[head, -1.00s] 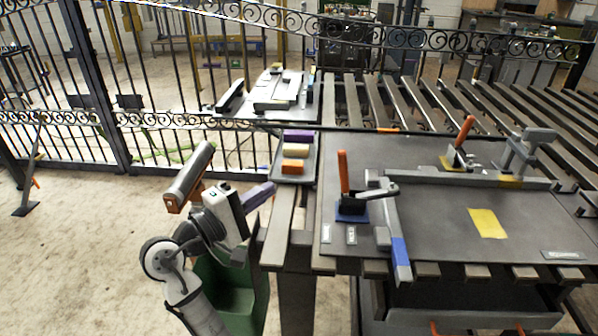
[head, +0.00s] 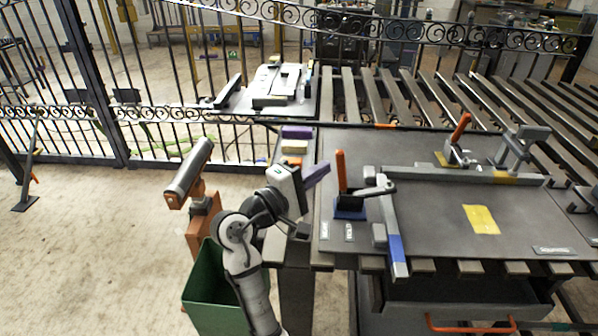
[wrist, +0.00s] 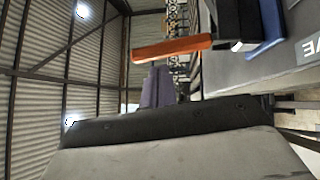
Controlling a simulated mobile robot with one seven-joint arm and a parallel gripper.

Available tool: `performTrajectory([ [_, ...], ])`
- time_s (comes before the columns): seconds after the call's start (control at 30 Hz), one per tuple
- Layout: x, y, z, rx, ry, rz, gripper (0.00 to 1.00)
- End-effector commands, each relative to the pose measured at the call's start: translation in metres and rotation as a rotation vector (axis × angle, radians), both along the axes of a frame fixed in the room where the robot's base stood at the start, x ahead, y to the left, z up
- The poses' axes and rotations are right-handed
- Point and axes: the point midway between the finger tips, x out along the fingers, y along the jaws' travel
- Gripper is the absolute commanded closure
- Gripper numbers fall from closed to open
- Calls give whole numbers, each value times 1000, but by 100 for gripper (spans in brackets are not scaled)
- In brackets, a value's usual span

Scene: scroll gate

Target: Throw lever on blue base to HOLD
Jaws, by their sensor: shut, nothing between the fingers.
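The lever's orange handle (head: 341,170) stands nearly upright on its blue base (head: 350,208), at the left end of the grey worktop. In the wrist view the orange handle (wrist: 172,48) lies across the picture, with part of the blue base (wrist: 266,50) at the upper right. My gripper (head: 318,172), with purple fingers, is shut and empty. It is just left of the orange handle, apart from it in the head view. The purple fingers (wrist: 157,86) also show in the wrist view. Two small labels (head: 337,231) lie in front of the base, too small to read.
A grey clamp bar with a blue end (head: 396,252) is right of the lever. Another orange lever (head: 461,128) on a yellow base stands farther back. A yellow patch (head: 481,219) marks the worktop. A green bin (head: 212,288) stands left of the bench. Coloured blocks (head: 295,139) lie behind.

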Motion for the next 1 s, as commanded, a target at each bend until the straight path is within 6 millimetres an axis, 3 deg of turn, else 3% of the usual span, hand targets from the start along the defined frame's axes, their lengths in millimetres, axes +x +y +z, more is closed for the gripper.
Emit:
performTrajectory([
  [0.57, 0, -9, 6, 23, 1, 1, 100],
  [1.0, 0, -41, 20, 332, 1, -4, 100],
])
